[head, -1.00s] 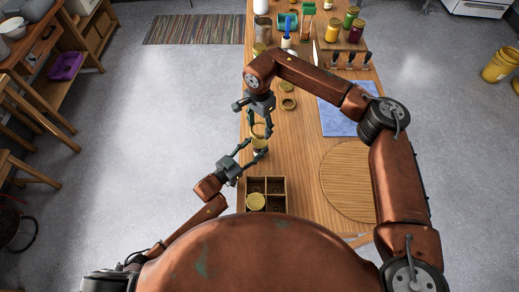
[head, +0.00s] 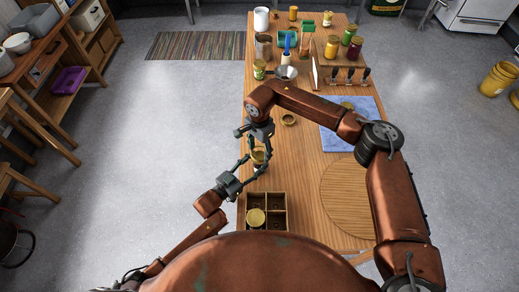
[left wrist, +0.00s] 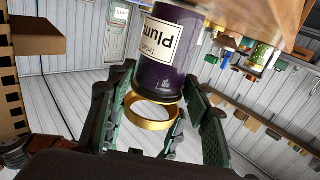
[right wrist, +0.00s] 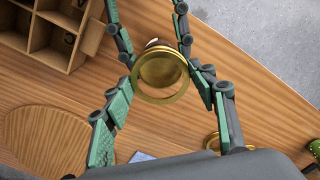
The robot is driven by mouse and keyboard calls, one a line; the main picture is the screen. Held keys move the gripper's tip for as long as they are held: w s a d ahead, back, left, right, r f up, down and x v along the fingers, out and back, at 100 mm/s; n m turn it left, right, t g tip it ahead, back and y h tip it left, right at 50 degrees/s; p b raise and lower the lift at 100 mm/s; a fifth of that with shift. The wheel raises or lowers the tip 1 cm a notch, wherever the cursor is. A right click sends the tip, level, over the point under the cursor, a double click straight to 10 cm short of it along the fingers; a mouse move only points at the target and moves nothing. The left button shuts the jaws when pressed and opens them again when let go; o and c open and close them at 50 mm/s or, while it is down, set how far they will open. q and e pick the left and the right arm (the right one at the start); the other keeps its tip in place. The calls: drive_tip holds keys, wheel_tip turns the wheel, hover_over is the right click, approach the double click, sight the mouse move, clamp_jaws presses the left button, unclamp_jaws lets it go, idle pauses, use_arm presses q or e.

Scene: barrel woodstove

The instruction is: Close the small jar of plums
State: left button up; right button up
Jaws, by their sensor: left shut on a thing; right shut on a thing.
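The small plum jar (left wrist: 165,50), dark purple with a white "Plum" label, stands in my left gripper (head: 245,168) and appears upside down in the left wrist view. My left gripper is shut on it. My right gripper (head: 259,150) is shut on a gold screw band (left wrist: 150,116), which sits at the jar's mouth. In the right wrist view the band (right wrist: 160,97) is seen around a gold disc (right wrist: 160,70). I cannot tell whether the band touches the jar. In the head view the fingers mostly hide the jar.
A wooden divided box (head: 281,205) with a gold-lidded jar (head: 256,218) stands at the near edge. A gold ring (head: 289,119) lies on the table. A blue cloth (head: 345,140) and a round board (head: 350,195) are to the right. Jars and a funnel (head: 286,73) stand farther back.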

drive_tip(key=shift+f, duration=0.1)
drive_tip(key=shift+f, duration=0.75)
drive_tip(key=shift+f, duration=0.45)
drive_tip(key=shift+f, duration=0.2)
drive_tip(key=shift+c, duration=0.6)
drive_tip(key=shift+f, duration=0.2)
drive_tip(key=shift+c, duration=0.8)
drive_tip(key=shift+s+d+f, duration=0.1)
drive_tip(key=shift+r, duration=0.6)
